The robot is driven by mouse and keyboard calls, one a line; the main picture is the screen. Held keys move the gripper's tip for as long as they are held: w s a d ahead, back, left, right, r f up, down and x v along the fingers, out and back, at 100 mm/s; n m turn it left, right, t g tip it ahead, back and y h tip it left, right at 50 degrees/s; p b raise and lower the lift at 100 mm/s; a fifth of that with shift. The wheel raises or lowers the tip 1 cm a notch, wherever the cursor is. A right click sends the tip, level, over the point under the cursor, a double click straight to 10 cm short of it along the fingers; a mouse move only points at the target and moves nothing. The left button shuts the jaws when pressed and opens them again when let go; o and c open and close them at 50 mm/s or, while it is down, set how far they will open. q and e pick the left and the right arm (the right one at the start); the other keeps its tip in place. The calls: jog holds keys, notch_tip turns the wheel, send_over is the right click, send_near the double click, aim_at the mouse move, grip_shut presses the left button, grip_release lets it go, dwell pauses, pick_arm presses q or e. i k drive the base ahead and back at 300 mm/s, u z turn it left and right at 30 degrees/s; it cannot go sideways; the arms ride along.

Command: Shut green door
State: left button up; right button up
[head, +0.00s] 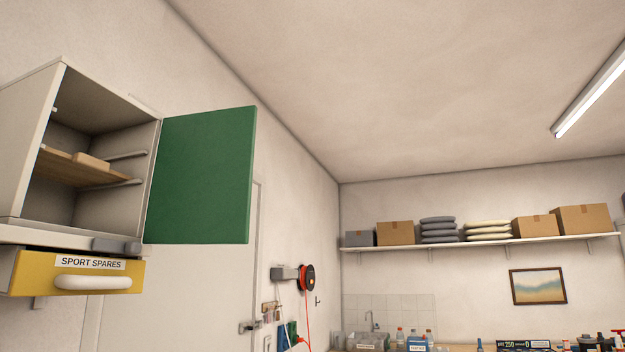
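The green door (204,178) is the hinged door of a light wall cabinet (28,150) at the left of the head view. It stands wide open, swung out to the right of the cabinet. The cabinet's inside is exposed, with a wooden shelf (85,170) and a small wooden block (91,160) on it. I see no handle on the face of the door that shows. Neither of my grippers is in view.
A yellow drawer (40,277) labelled "SPORT SPARES", with a white handle (93,283), is below the cabinet. A far shelf (480,242) holds boxes and folded stacks. The space right of the door looks clear.

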aim_at(201, 193)
jog(key=z, duration=0.6)
jog(key=i, duration=2.35)
jog(key=u, duration=3.25)
